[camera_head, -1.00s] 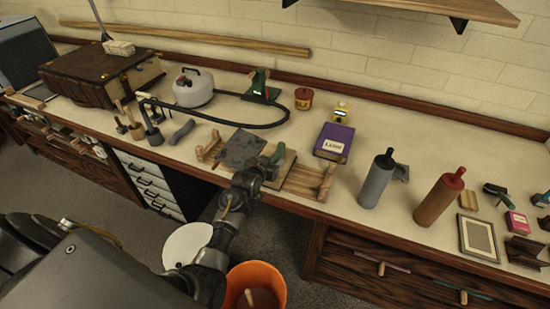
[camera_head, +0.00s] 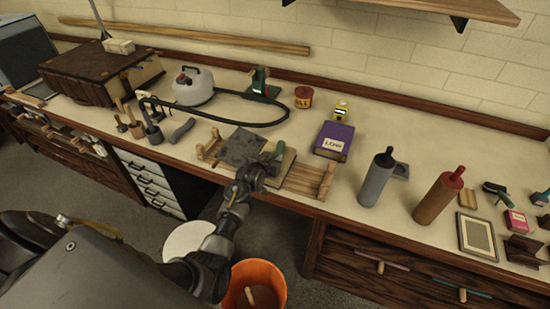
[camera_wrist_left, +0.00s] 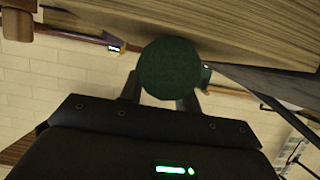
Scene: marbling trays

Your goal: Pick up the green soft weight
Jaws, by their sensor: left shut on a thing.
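The green soft weight (camera_wrist_left: 170,68) shows as a dark green round shape between the two fingers in the left wrist view. In the head view a little of its green (camera_head: 279,150) shows just past my left gripper (camera_head: 270,163), which hides most of it. My left gripper (camera_wrist_left: 165,92) is shut on the weight. It is over the front part of the bench, by a book-like block (camera_head: 285,169). I cannot tell whether the weight is clear of what is under it. My right gripper is not in view.
A dark slab (camera_head: 242,147) and a wooden rack (camera_head: 310,180) flank the gripper. A purple box (camera_head: 334,141), a grey bottle (camera_head: 377,181) and a brown bottle (camera_head: 437,200) stand to the right. An orange bucket (camera_head: 270,272) is on the floor below.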

